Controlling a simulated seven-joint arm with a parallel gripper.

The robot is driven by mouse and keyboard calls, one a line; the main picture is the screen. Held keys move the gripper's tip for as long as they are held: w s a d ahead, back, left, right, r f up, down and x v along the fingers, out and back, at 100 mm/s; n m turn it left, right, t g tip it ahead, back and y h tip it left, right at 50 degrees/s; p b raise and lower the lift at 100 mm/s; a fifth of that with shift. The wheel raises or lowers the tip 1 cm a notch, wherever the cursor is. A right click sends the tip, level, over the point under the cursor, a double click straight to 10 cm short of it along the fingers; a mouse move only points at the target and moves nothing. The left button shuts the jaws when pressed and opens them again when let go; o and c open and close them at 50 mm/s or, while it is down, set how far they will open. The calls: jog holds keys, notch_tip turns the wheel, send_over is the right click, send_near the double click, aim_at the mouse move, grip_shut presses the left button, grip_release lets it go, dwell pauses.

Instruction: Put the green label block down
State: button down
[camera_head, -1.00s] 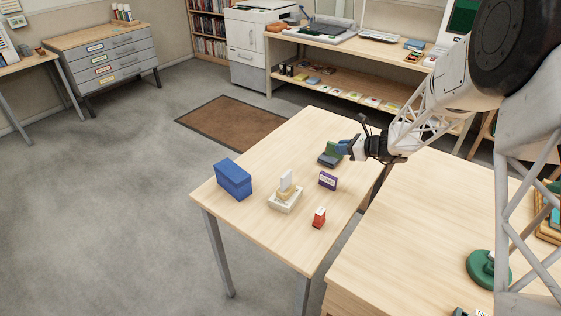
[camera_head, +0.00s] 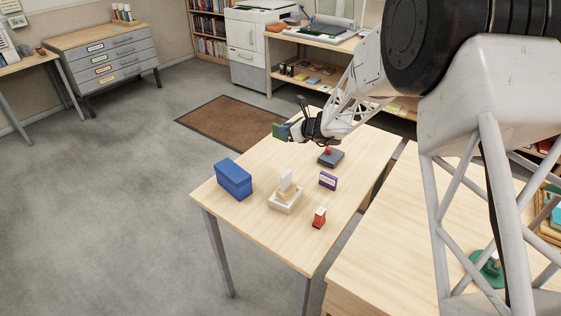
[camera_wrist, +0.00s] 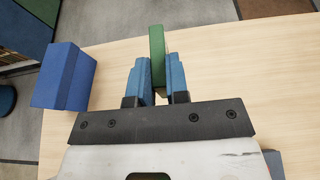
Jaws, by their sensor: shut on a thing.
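My gripper (camera_head: 287,131) is shut on the green label block (camera_head: 279,132), holding it in the air over the far left part of the small wooden table (camera_head: 248,222). In the wrist view the green block (camera_wrist: 157,45) stands between the two blue fingers of my gripper (camera_wrist: 157,70), jutting past their tips. Bare table top lies beneath it. How high it hangs is hard to tell.
A blue box (camera_head: 233,180) stands near the left edge. A pale tray (camera_head: 286,204) holds light blocks. A purple block (camera_head: 328,180), a red block (camera_head: 319,217) and a dark grey base with a red knob (camera_head: 331,160) stand further right.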

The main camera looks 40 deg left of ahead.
jog(key=shift+f, duration=0.1)
jog(key=shift+f, duration=3.05)
jog(key=shift+f, duration=1.85)
jog(key=shift+f, duration=0.15)
jog(key=c, duration=1.1)
grip_release()
jog(key=v, duration=1.2)
